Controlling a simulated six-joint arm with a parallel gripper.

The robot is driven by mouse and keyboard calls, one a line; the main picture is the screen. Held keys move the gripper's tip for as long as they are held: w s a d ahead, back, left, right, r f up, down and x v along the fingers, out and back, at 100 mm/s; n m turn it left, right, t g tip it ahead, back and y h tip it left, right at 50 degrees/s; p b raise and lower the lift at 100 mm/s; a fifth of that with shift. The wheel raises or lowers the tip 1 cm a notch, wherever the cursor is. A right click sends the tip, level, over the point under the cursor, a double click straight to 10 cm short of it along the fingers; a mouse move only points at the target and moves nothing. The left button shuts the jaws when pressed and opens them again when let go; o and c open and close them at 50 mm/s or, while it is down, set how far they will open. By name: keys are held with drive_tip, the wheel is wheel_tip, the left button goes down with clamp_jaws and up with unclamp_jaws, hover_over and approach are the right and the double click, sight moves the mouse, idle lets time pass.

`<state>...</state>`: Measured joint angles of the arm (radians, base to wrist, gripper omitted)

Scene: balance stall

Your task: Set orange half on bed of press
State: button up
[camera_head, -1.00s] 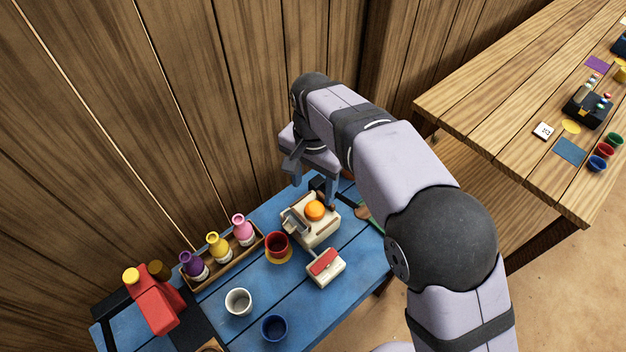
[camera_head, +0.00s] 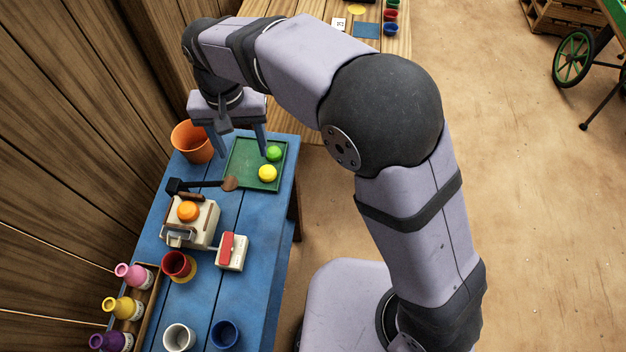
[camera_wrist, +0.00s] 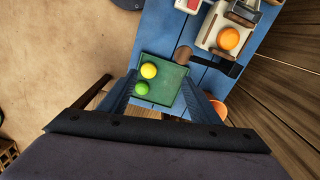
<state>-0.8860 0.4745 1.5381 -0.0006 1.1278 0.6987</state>
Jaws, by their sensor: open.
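The orange half (camera_head: 187,211) sits on the cream press (camera_head: 203,228), and it also shows in the wrist view (camera_wrist: 229,39). Its round side faces up. My gripper (camera_head: 243,155) is open and empty, above the far end of the blue table, apart from the press. In the wrist view its two blue fingers stand wide on either side of a green tray (camera_wrist: 159,98). A yellow half (camera_head: 267,173) and a green half (camera_head: 274,153) lie on that tray. The press's dark lever (camera_head: 203,185) lies toward the tray, with a brown knob at its end.
An orange bucket (camera_head: 192,142) stands at the far left corner by the wooden wall. A red cup (camera_head: 178,265), a red-and-white box (camera_head: 232,251), a white cup (camera_head: 179,337) and a blue cup (camera_head: 224,335) stand nearer. Bottles (camera_head: 123,308) line the left edge.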

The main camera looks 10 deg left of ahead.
drive_tip(key=w+d+m, duration=0.1)
drive_tip(key=w+d, duration=0.2)
drive_tip(key=d, duration=1.1)
drive_tip(key=s+d+f, duration=0.2)
drive_tip(key=s+d, duration=0.1)
drive_tip(key=d, duration=0.4)
drive_tip(key=s+d+f, duration=0.1)
drive_tip(key=s+d, duration=0.2)
drive_tip(key=d, duration=0.4)
drive_tip(key=s+d+f+m, duration=0.1)
drive_tip(key=s+d+f, duration=0.1)
drive_tip(key=s+d, duration=0.2)
drive_tip(key=d, duration=0.3)
drive_tip(key=shift+d+f, duration=0.25)
drive_tip(key=shift+f, duration=0.05)
